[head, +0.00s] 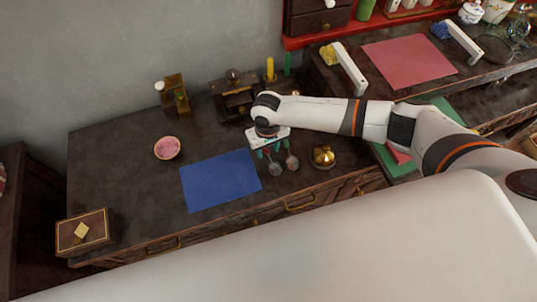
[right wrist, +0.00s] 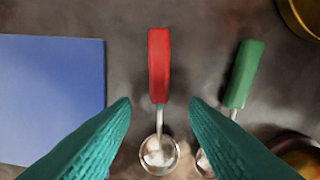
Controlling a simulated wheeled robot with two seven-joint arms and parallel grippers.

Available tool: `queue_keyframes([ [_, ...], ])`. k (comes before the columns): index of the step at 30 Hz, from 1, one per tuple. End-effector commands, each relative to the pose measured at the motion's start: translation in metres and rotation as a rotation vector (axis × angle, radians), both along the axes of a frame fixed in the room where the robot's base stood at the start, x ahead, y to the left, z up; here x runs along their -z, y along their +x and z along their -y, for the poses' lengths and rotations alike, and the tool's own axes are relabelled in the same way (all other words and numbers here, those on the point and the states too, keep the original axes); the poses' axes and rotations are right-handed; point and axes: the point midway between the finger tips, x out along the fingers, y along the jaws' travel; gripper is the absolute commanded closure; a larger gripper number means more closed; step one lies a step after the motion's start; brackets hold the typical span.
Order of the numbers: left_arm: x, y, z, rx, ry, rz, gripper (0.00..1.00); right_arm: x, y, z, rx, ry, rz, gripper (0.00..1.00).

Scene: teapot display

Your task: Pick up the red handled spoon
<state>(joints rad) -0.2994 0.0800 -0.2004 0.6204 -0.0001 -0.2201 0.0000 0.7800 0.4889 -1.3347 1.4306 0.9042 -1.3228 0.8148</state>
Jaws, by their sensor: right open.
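The red handled spoon (right wrist: 159,66) lies on the dark table in the right wrist view, its handle pointing up the picture and its metal bowl (right wrist: 159,155) toward the bottom. My right gripper (right wrist: 160,104) is open, with one green finger on each side of the spoon's neck; the fingers do not touch it. In the head view my right gripper (head: 268,149) is over the table, and a metal spoon bowl (head: 274,169) shows below it. The red handle is hidden there by my wrist. My left gripper is not in view.
A green handled spoon (right wrist: 244,73) lies just right of the red one. A blue mat (head: 220,180) is to the left, and a brass pot (head: 323,156) to the right. A pink bowl (head: 167,148) and a wooden box (head: 85,232) stand farther left. The table's left part is mostly free.

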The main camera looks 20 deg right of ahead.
Motion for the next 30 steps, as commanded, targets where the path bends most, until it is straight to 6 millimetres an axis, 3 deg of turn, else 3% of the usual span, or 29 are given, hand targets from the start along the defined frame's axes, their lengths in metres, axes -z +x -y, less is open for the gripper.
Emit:
queue_keyframes([
  [3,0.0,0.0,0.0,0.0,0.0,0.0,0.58,0.012,-0.001,0.0,-0.001,0.0,-0.001,0.59],
  [11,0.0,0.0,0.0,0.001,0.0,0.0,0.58,0.014,0.0,0.0,-0.001,0.001,0.0,0.59],
  [18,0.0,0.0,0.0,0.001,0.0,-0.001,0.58,0.014,0.0,0.0,-0.001,0.0,0.0,0.98],
  [19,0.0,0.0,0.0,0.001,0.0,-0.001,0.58,0.014,0.0,0.0,-0.001,0.0,0.0,1.0],
  [30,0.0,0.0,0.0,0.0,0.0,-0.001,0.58,0.004,0.0,-0.001,-0.002,0.002,0.002,1.0],
])
